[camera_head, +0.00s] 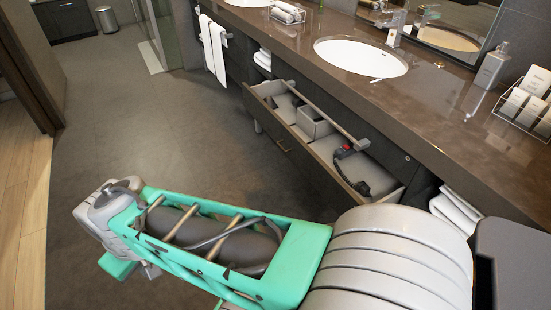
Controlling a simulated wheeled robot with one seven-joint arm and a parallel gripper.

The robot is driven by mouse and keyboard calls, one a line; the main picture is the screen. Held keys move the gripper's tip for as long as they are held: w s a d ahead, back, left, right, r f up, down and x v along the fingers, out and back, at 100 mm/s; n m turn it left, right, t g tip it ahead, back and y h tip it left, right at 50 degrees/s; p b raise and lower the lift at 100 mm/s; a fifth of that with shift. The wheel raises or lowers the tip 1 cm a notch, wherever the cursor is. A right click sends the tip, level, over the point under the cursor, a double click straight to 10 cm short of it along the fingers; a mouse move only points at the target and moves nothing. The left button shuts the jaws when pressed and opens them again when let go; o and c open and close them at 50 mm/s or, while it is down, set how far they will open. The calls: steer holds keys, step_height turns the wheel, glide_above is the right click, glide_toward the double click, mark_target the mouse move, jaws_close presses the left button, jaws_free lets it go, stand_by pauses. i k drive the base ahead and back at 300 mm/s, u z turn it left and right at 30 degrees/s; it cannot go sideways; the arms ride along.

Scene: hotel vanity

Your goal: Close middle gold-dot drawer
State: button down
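One drawer (300,150) under the dark vanity counter is pulled open, sticking out over the floor. Its inside shows pale dividers and a dark corded item with a red part, like a hair dryer (352,170). A pale bar (318,108) runs along above the drawer's opening. I cannot make out a gold dot on its front. My green and grey arm crosses the foreground, its bent end left of the drawer and apart from it in the picture. My gripper is not visible.
The brown counter (440,105) carries a white sink (360,57), bottles and a rack of toiletries (525,103). White towels (213,48) hang at the vanity's left. Folded towels (455,207) lie right of the drawer. The grey floor (150,110) left of the drawer is clear.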

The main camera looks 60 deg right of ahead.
mark_target(311, 146)
steer(key=z, duration=0.15)
steer(key=i, duration=0.85)
steer(key=z, duration=0.8)
